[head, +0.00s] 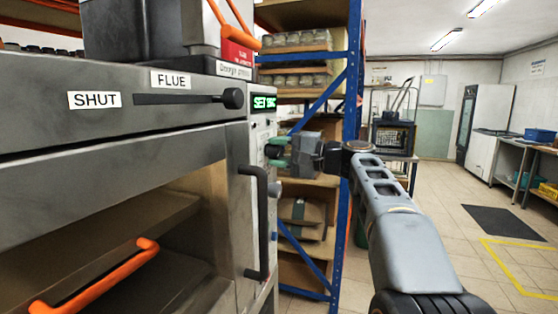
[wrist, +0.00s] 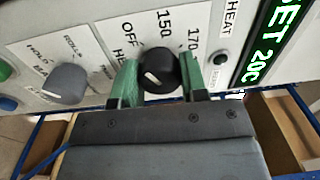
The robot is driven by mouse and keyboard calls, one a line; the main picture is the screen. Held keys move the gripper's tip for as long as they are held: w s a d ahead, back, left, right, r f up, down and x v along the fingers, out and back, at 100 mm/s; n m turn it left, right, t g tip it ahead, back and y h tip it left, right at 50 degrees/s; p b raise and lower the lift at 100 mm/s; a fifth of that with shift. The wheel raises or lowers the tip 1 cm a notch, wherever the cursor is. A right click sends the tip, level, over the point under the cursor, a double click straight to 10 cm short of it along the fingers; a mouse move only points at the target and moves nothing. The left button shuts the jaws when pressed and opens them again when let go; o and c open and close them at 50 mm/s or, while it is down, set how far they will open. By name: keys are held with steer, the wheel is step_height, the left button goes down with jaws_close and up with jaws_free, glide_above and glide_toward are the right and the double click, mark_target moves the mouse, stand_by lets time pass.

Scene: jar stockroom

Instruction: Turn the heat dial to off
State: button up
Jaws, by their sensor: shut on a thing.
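The heat dial (wrist: 157,68) is a round black knob with a short white mark, on the oven's pale control panel. The printed labels OFF, 150 and 170 fan out above it in the wrist view. The white mark shows on the knob's lower left face; which label it lines up with is hard to tell. My gripper (wrist: 159,80) has its green fingers on both sides of the dial and is shut on it. In the head view my gripper (head: 279,152) reaches the panel from the right, largely hiding the dial. The green display (wrist: 276,42) reads SET 20C.
A grey knob (wrist: 68,83) sits left of the dial in the wrist view. A blue-framed shelf (head: 352,100) rises close behind my gripper. Open floor lies to the right.

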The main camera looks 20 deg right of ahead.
steer(key=shift+f+n+b, duration=0.1)
steer(key=shift+n+b, duration=0.2)
steer(key=shift+n, duration=0.3)
steer(key=o, duration=0.9)
steer(key=shift+s+d, duration=0.1)
steer(key=v, duration=1.3)
steer(key=shift+s+d, duration=0.15)
steer(key=shift+d, duration=0.1)
